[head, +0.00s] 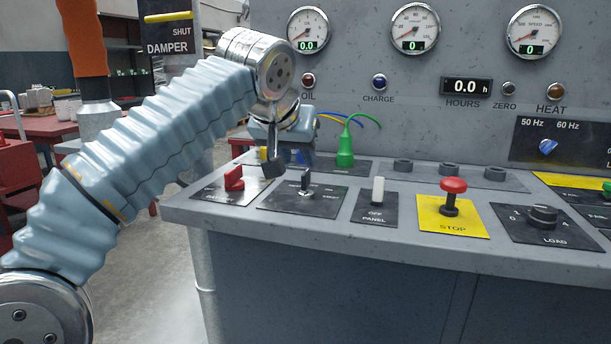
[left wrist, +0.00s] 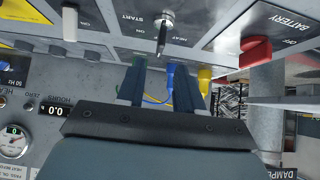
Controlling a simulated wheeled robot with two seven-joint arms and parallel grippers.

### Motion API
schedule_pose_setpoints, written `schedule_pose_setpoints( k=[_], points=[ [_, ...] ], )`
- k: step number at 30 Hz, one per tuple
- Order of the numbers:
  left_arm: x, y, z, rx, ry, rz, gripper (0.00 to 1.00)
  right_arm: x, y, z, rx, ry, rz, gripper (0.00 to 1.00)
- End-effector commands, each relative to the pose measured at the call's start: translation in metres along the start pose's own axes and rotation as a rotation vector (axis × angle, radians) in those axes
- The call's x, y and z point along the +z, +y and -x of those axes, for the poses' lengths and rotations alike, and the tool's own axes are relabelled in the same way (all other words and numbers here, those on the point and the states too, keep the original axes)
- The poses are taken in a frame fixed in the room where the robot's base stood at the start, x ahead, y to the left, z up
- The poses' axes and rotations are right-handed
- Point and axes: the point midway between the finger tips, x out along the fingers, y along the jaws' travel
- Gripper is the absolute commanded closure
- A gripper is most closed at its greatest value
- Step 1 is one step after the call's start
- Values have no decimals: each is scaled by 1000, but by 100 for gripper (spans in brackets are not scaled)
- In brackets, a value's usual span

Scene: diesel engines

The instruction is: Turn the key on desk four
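The key (head: 306,180) stands upright in a switch on a black label plate on the sloped desk front. In the left wrist view the key (left wrist: 162,35) sits in a round silver lock, with START, HEAT and ON lettering around it. My left gripper (head: 275,162) is above the desk, just left of and behind the key in the head view. In the left wrist view its two fingers (left wrist: 160,78) are apart with nothing gripped between them. The key lies beyond the fingertips, roughly in line with the gap, and is not touched. My right gripper is not in view.
A red battery switch (head: 234,178) is left of the key. A white panel switch (head: 378,190), red stop button (head: 453,190) and load knob (head: 542,216) are to the right. A green plug (head: 345,150) with cables stands behind. Gauges (head: 415,28) line the upright panel.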

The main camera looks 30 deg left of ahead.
Motion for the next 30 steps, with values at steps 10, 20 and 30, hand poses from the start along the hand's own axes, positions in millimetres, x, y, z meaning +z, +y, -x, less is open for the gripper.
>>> schedule_pose_setpoints(
  k=[10, 20, 30],
  points=[
    [0, 0, -68, 0, -1, -1, 64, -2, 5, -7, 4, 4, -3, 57],
    [0, 0, -80, 0, 1, 0, 64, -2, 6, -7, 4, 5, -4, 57],
    [0, 0, -80, 0, 1, 0, 99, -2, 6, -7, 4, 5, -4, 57]
  ],
)
